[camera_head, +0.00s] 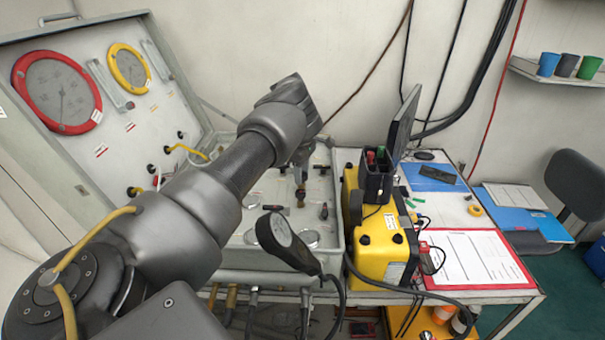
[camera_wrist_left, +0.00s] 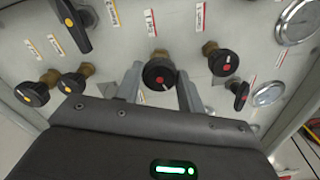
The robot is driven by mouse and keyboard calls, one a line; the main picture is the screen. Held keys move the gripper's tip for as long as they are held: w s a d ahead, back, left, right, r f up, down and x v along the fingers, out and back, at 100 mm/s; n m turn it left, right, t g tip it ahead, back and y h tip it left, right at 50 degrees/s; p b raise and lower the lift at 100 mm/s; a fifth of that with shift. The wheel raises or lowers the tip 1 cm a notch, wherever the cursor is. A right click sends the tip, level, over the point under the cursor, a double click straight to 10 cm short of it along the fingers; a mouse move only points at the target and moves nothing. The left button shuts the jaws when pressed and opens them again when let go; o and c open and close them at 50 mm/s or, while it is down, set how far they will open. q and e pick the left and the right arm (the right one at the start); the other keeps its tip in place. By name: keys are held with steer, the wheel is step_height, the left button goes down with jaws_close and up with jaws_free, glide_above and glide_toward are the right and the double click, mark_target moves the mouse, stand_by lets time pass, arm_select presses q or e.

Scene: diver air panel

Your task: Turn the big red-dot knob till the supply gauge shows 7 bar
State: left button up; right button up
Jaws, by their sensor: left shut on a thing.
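The big red-dot knob (camera_wrist_left: 159,74) is black and round, on a brass stem in the pale panel (camera_wrist_left: 120,50). My left gripper (camera_wrist_left: 160,85) is shut on it, one finger on each side. In the head view the left gripper (camera_head: 301,178) reaches down to the panel's middle, and my forearm covers much of the panel. Two large gauges, one red-rimmed (camera_head: 57,92) and one yellow-rimmed (camera_head: 130,68), sit in the raised lid. Their needles are too small to read, and I cannot tell which is the supply gauge. My right gripper is not in view.
Close by are another red-dot knob (camera_wrist_left: 223,62), yellow-dot knobs (camera_wrist_left: 32,94), a red-marked lever (camera_wrist_left: 240,94) and small gauges (camera_wrist_left: 297,20).

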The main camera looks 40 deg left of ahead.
arm_select(q)
steer(key=o, duration=0.7)
steer(key=shift+a+r, duration=0.15)
steer(key=shift+r, duration=0.05)
steer(key=shift+o, duration=1.3)
steer(key=shift+f, duration=0.1)
steer(key=shift+w+r+b, duration=0.1)
steer(key=shift+r+b, duration=0.25)
steer(key=shift+r, duration=0.15)
step_height(320, 180, up, 10)
steer(key=b, duration=0.1)
steer(key=shift+f, duration=0.1)
